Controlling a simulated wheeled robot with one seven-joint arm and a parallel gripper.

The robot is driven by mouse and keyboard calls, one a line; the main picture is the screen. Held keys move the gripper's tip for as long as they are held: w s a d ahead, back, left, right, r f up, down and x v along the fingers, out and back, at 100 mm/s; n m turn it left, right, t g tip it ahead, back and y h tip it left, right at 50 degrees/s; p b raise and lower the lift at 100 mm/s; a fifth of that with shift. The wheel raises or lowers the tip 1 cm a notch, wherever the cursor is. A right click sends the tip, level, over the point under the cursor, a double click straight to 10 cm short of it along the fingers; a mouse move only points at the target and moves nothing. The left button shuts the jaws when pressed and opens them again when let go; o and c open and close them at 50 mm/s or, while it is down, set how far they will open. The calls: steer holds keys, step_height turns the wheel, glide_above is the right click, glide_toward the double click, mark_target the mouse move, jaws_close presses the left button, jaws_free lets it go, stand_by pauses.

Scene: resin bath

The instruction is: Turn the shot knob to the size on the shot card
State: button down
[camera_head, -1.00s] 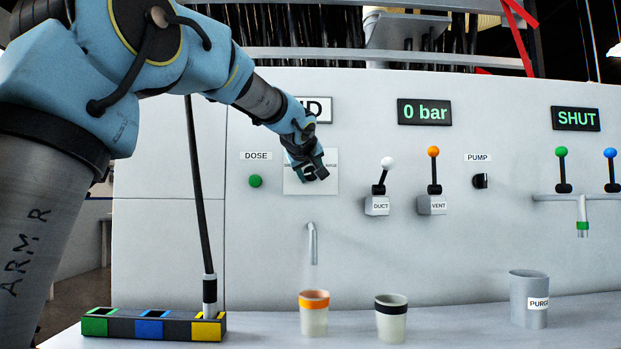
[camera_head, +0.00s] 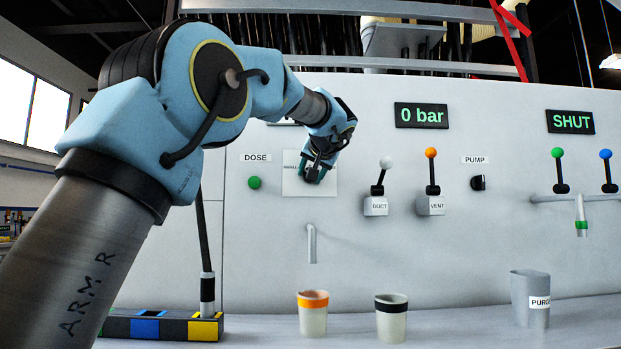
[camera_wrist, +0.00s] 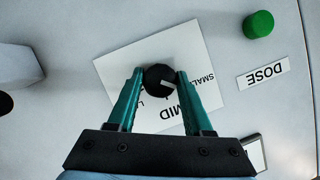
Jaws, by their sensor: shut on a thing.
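The round black shot knob (camera_wrist: 160,77) sits on a white dial plate (camera_wrist: 120,67), which also shows in the head view (camera_head: 290,186). My gripper (camera_wrist: 157,79) has its teal fingers on both sides of the knob and is shut on it. A pale pointer line on the knob points right in the wrist view, towards the SMALL side. The words SMALL and MID are legible; a third word is mostly covered by my left-hand finger. The shot card is nearly all hidden behind my wrist in the head view.
A green DOSE button (camera_head: 254,182) is left of the plate. DUCT (camera_head: 378,188) and VENT (camera_head: 432,186) levers stand to the right. Below are a spout (camera_head: 311,243), an orange-rimmed cup (camera_head: 313,315), a black-rimmed cup (camera_head: 391,318) and a PURGE pot (camera_head: 526,298).

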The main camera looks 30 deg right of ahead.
steer(key=m+t+y+b, duration=0.1)
steer(key=m+b, duration=0.1)
steer(key=m, duration=0.1)
steer(key=m+t+y+b, duration=0.1)
steer(key=m+t+b, duration=0.1)
steer(key=m, duration=0.2)
steer(key=shift+d+f+y, duration=0.1)
steer(key=shift+f+y, duration=0.1)
steer(key=shift+y, duration=0.2)
stand_by(0.3)
steer(key=shift+c, duration=1.5)
jaws_free()
steer(key=shift+r, duration=0.1)
steer(key=s+r+b, duration=0.1)
steer(key=s+b, duration=0.1)
steer(key=s, duration=0.8)
steer(key=shift+s+a+b, duration=0.3)
steer(key=shift+s, duration=0.1)
